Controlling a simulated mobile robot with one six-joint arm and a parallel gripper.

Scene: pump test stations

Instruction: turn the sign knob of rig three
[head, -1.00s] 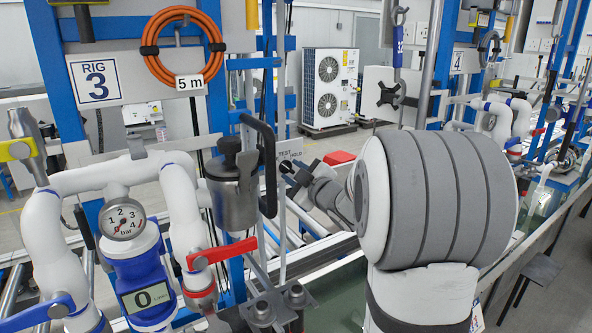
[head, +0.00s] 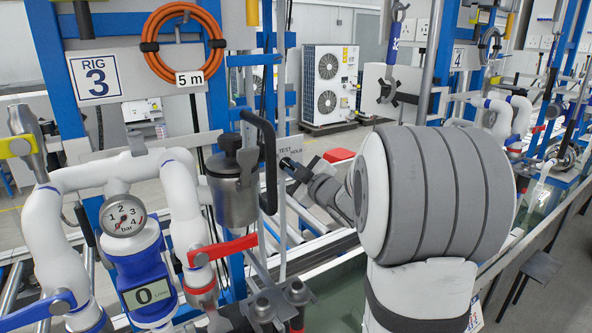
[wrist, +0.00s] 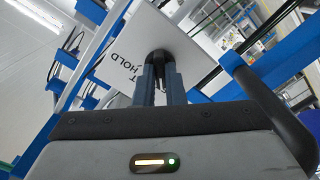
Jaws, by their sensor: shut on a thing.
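The rig three sign (head: 291,148) is a pale plate with "TEST" and "HOLD" lettering, right of the metal canister in the head view. In the wrist view the plate (wrist: 185,38) looks tilted, with "HOLD" readable left of the knob. The sign knob (wrist: 158,56) is small, dark and round. My gripper (wrist: 159,72) is shut on the knob, its two fingers on either side of it. In the head view my gripper (head: 292,166) reaches the sign from the right and hides the knob. Which word the knob points to cannot be told.
A metal canister (head: 232,190) with a black loop handle (head: 266,160) stands close left of my gripper; the handle also shows at right in the wrist view (wrist: 268,105). A red lever (head: 222,250), a gauge (head: 123,216) and white pipes lie further left.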

